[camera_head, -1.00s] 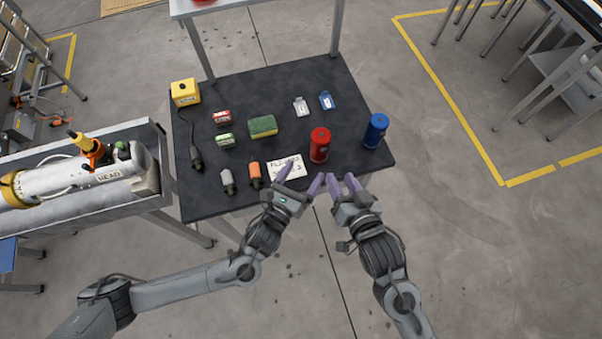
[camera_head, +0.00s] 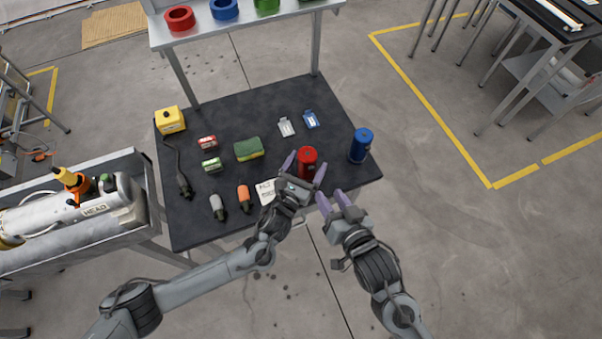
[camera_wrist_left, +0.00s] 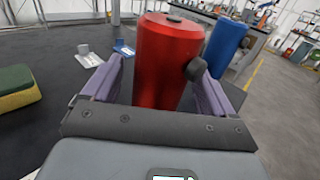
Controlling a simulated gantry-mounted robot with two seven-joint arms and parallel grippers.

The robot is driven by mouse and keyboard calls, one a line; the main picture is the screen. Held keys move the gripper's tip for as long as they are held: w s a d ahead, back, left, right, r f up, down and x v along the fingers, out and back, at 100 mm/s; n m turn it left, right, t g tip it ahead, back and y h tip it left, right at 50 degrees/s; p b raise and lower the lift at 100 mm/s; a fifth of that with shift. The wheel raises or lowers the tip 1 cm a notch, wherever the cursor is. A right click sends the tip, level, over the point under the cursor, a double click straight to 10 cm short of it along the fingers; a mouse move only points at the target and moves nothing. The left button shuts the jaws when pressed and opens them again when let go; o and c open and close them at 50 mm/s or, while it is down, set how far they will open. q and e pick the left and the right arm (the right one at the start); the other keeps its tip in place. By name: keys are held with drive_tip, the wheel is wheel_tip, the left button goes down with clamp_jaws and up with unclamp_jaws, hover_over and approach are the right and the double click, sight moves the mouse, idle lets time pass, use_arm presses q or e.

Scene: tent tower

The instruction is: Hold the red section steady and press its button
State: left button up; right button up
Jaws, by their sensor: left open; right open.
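The red section (camera_head: 306,160) is an upright red cylinder near the front right of the dark table; it also fills the middle of the left wrist view (camera_wrist_left: 165,60). A dark round knob (camera_wrist_left: 195,69) sticks out of its right side in that view; I cannot tell if this is the button. My left gripper (camera_head: 304,168) is open, with its purple fingers on either side of the red section. Contact is not clear. My right gripper (camera_head: 335,203) is open and empty, just in front of the table edge, below and right of the red section.
A blue cylinder (camera_head: 360,146) stands right of the red section. A green-yellow sponge (camera_head: 248,149), small boxes, orange (camera_head: 244,197) and grey (camera_head: 217,206) plugs and a white card (camera_head: 266,191) lie to the left. A shelf (camera_head: 250,22) with coloured rings stands behind.

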use_arm(q)
drive_tip(key=shift+w+d, duration=0.15)
drive_tip(key=shift+w, duration=0.2)
drive_tip(key=c, duration=1.4)
use_arm(e)
clamp_jaws()
idle(2.6)
